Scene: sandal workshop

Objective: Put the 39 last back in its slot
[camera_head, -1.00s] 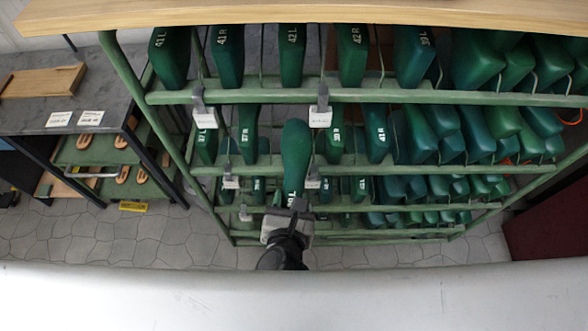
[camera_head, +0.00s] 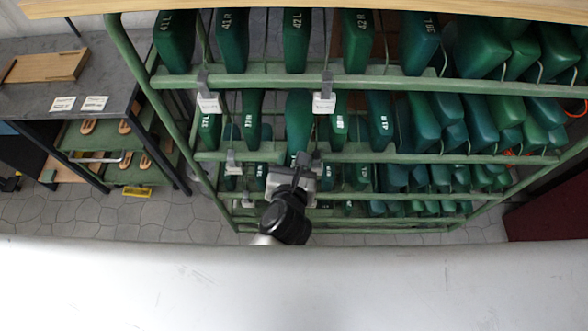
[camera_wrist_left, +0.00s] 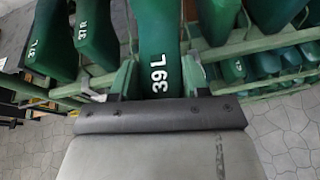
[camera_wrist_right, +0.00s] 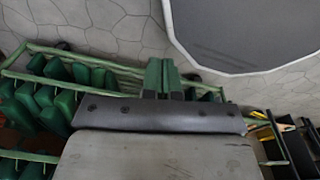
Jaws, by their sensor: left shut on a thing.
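The 39 L last (camera_head: 298,120) is green, with white lettering on its near end. My left gripper (camera_head: 296,172) is shut on that end. The last points into the rack's second row, in the gap between the 37 R last (camera_head: 250,120) and another green last (camera_head: 339,115). In the left wrist view, the 39 L last (camera_wrist_left: 158,45) stands between the fingers, with 37 R (camera_wrist_left: 95,40) to its left. Whether it rests on the shelf is hidden. My right gripper (camera_wrist_right: 162,80) shows only in the right wrist view; its fingers are together and empty.
The green rack (camera_head: 440,83) holds several rows of lasts. Label cards (camera_head: 323,103) hang from its rails close to the held last. A grey workbench (camera_head: 110,100) stands at left, and a white surface (camera_head: 300,290) spans the front.

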